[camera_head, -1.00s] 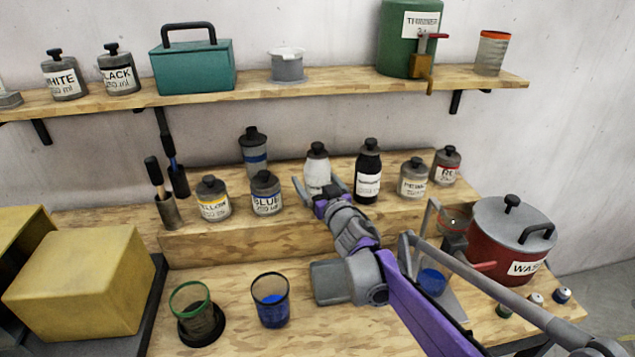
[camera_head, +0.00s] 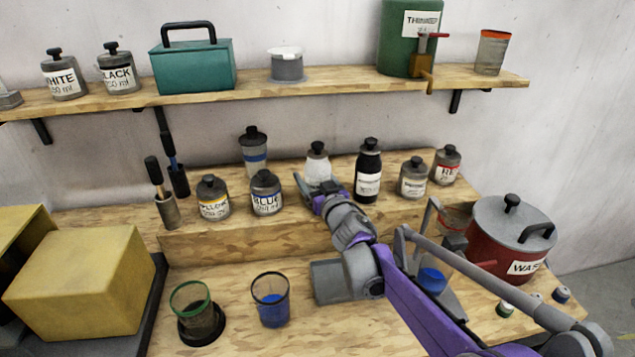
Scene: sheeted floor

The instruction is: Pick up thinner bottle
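A white bottle (camera_head: 318,168) with a black cap stands upright on the raised wooden step; its label is too small to read. A black bottle (camera_head: 368,172) with a white label stands just right of it. My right gripper (camera_head: 315,187), on the purple and grey arm coming in from the lower right, is at the white bottle's lower part. Its fingers look spread, one at the bottle's left and one in front toward the right. Contact cannot be made out, and the bottle's base is partly hidden. My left gripper is not in view.
Yellow (camera_head: 212,198) and blue (camera_head: 266,192) paint jars stand left, two grey jars right. A green thinner drum (camera_head: 408,45) sits on the upper shelf (camera_head: 300,86). A red waste pot (camera_head: 500,240) stands right. Two cups (camera_head: 270,300) occupy the lower bench.

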